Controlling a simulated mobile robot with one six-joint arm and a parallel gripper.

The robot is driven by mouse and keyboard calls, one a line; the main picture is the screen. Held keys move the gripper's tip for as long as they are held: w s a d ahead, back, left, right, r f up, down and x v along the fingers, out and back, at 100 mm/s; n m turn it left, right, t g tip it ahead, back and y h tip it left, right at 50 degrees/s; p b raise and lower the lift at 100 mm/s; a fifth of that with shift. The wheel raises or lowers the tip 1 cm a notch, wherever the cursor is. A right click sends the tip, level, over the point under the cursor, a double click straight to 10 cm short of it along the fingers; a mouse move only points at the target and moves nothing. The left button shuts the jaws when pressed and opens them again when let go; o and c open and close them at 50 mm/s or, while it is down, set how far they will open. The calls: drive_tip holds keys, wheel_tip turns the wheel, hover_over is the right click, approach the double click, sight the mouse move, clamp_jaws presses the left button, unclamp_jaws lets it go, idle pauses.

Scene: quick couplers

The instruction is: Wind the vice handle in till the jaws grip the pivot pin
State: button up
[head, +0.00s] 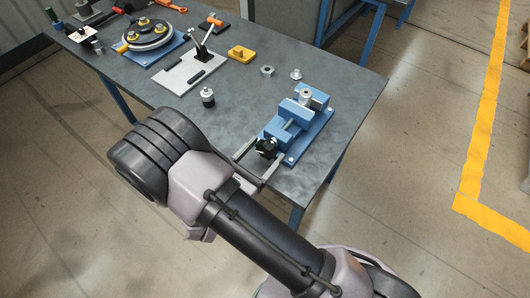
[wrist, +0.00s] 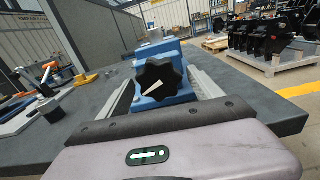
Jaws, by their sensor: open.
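The blue vice (head: 287,129) is bolted on a blue plate near the table's right front corner. Its black star-shaped handle (head: 267,147) faces my gripper and fills the middle of the wrist view (wrist: 160,82), with a white pointer mark slanting across it. The pivot pin (head: 305,96), a grey cylinder, stands upright between the vice jaws. I cannot tell whether the jaws touch it. My gripper (head: 262,157) is open, with one finger on each side of the handle. The fingers look apart from the handle.
A black and silver fitting (head: 208,97), a nut (head: 267,71) and a small metal part (head: 296,74) stand on the grey table (head: 345,85). A toggle clamp on a pale plate (head: 193,73) and a yellow block (head: 241,54) are further back. Free table lies right of the vice.

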drive_tip(key=shift+w+d, duration=0.2)
drive_tip(key=shift+w, duration=0.05)
drive_tip(key=shift+c, duration=0.2)
drive_tip(key=c, duration=1.3)
drive_tip(key=shift+m, duration=1.2)
drive_tip(key=o, duration=1.3)
drive_tip(key=shift+a, duration=0.1)
drive_tip(key=shift+o, duration=0.2)
drive_tip(key=shift+s, duration=0.1)
